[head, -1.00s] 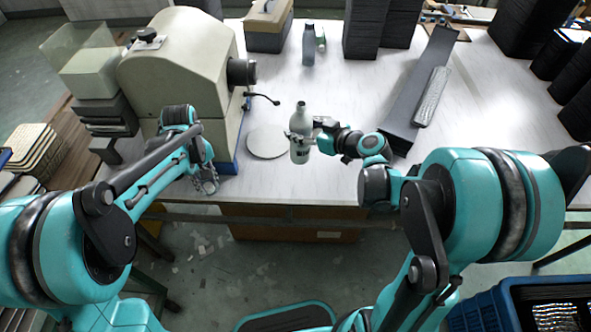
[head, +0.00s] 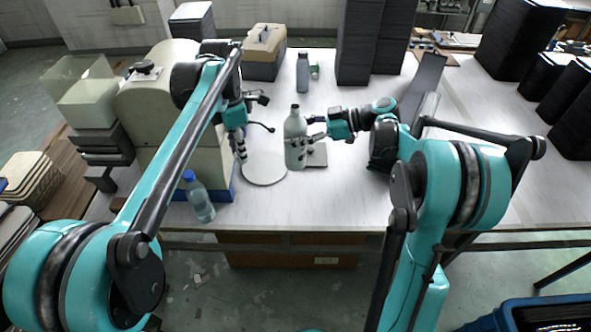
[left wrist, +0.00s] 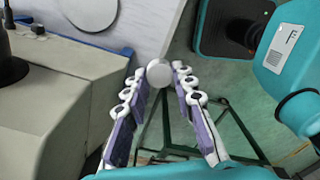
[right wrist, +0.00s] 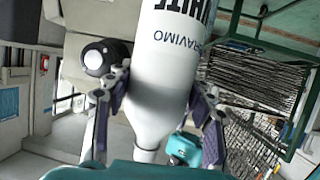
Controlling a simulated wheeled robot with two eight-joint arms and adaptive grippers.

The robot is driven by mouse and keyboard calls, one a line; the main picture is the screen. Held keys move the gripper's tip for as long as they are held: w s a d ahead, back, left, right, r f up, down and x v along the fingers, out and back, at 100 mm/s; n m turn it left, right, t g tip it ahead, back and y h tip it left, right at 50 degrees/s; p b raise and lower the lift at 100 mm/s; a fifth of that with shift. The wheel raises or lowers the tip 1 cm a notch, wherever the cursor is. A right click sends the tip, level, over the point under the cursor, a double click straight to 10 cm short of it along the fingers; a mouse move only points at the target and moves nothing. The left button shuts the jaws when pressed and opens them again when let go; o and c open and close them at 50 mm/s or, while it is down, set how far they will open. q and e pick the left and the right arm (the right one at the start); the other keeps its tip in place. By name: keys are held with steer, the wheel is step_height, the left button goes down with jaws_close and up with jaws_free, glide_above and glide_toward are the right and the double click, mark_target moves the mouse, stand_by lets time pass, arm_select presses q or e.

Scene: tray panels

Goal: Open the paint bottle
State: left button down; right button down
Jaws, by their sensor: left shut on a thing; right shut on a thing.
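The paint bottle (head: 295,150), white-grey with dark lettering, is upright near the right edge of a pale round disc (head: 264,168). My right gripper (head: 307,141) is shut on it from the right. In the right wrist view the paint bottle (right wrist: 160,85) fills the space between the fingers of my right gripper (right wrist: 155,90), its narrow neck towards the bottom of the picture. My left gripper (head: 242,157) is left of the bottle and apart from it. In the left wrist view, its fingertips (left wrist: 159,75) are closed on a small pale round thing, which looks like a cap.
A blue-capped water bottle (head: 199,199) stands at the table's front left. A beige machine (head: 170,125) is on the left. A grey bottle (head: 302,73) and a toolbox (head: 264,50) stand behind, beside dark stacks (head: 357,45). The table's front middle is clear.

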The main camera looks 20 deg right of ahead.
step_height(320, 180, down, 17)
steer(key=b, duration=0.5)
steer(key=shift+b, duration=0.3)
steer(key=c, duration=1)
jaws_free()
steer(key=shift+f, duration=0.15)
steer(key=o, duration=0.4)
